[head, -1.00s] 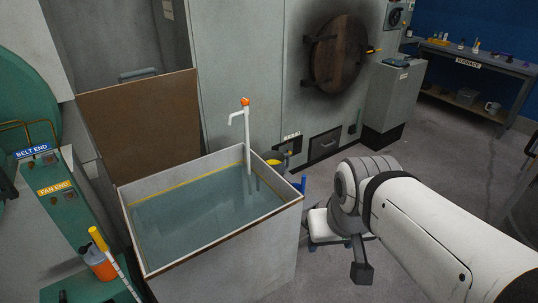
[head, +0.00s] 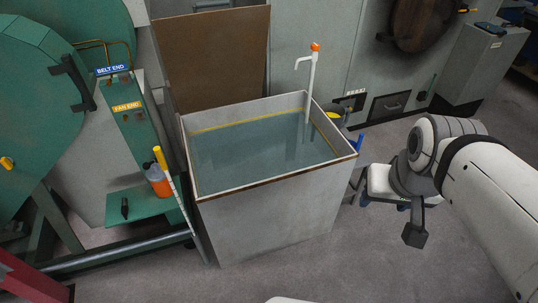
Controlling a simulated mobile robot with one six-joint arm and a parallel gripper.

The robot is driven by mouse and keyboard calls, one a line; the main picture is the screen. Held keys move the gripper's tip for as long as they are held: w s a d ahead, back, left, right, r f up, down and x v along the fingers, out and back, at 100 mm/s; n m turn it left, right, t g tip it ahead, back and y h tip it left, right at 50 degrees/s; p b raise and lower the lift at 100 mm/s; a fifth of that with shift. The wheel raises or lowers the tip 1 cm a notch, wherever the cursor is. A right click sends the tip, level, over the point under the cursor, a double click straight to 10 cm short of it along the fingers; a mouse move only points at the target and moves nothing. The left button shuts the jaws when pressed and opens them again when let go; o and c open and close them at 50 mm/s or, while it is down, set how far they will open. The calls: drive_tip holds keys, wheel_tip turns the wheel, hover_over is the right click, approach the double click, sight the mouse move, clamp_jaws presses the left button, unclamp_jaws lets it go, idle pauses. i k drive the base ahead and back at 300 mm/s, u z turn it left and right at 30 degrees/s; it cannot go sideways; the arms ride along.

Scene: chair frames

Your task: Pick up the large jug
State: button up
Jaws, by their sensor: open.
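I cannot make out a large jug in the head view. My gripper (head: 362,174), a white body with blue tips, hangs low in the air just right of the water tank's right wall. It is partly hidden behind my arm's wrist. Its jaws are open and nothing shows between them.
A grey tank (head: 276,222) of water stands in the middle, with a white, orange-topped pipe (head: 312,80) rising from it. A yellow container (head: 334,116) is partly hidden behind it. Front floor is clear.

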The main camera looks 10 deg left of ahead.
sight(335, 112)
drive_tip(key=k, duration=0.4)
drive_tip(key=z, duration=0.9)
drive_tip(key=i, duration=1.6)
drive_tip(key=u, duration=0.5)
drive_tip(key=i, duration=0.85)
drive_tip(key=u, duration=0.8)
